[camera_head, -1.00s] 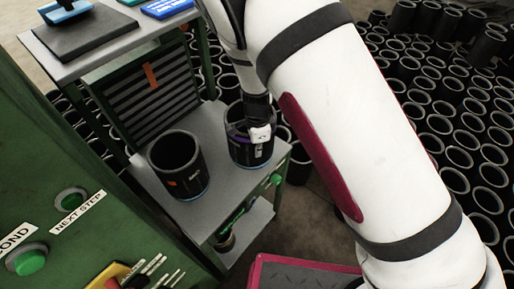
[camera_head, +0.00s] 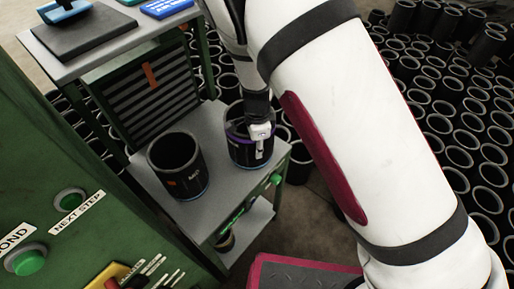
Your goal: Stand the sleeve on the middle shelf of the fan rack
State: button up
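The fan rack is a green-framed stand with a slatted fan panel (camera_head: 152,95) and a grey middle shelf (camera_head: 218,192). A black sleeve (camera_head: 240,155) with a purple band stands upright at that shelf's right end, open end up. My gripper (camera_head: 260,140) reaches down at this sleeve's near right rim, and a light finger lies against its outer wall. The other finger is hidden, so I cannot tell whether the grip is closed. A second black sleeve (camera_head: 178,170) with an orange mark stands upright to the left on the same shelf.
A green cabinet (camera_head: 110,228) with buttons fills the lower left. The rack's top shelf (camera_head: 118,38) holds a dark plate and blue items. A lower shelf (camera_head: 250,232) lies beneath. Many black sleeves (camera_head: 455,110) crowd the floor behind. A red-edged platform (camera_head: 310,275) is at the bottom.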

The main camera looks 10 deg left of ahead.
notch_tip(320, 180, up, 11)
jog(key=shift+s+f, duration=0.1)
jog(key=w+d+r+m+t+y, duration=0.25)
jog(key=w+r+m, duration=0.25)
jog(key=r+m, duration=0.3)
jog(key=w+d+r+m+t+y, duration=0.1)
jog(key=w+r+m+t+y, duration=0.1)
jog(key=w+r+m+t, duration=0.45)
jog(key=d+r+m+t+h, duration=0.2)
jog(key=d+r+m+h, duration=0.1)
jog(key=d+r+m, duration=1.2)
jog(key=s+d+m+g+h, duration=0.2)
jog(key=s+d+m+h, duration=0.2)
jog(key=s+d+m, duration=1.05)
jog(key=s+a+f+m+g+y, duration=0.1)
jog(key=s+a+f+m, duration=0.1)
jog(key=s+m, duration=0.5)
jog(key=s+a+f+m+g+y, duration=0.1)
jog(key=s+a+m+g, duration=0.1)
jog(key=s+m, duration=0.6)
jog(key=shift+s+a+f+g, duration=0.25)
jog(key=shift+a+f+g, duration=0.1)
jog(key=shift+a, duration=0.55)
jog(key=shift+y+b, duration=0.25)
jog(key=shift+b, duration=0.05)
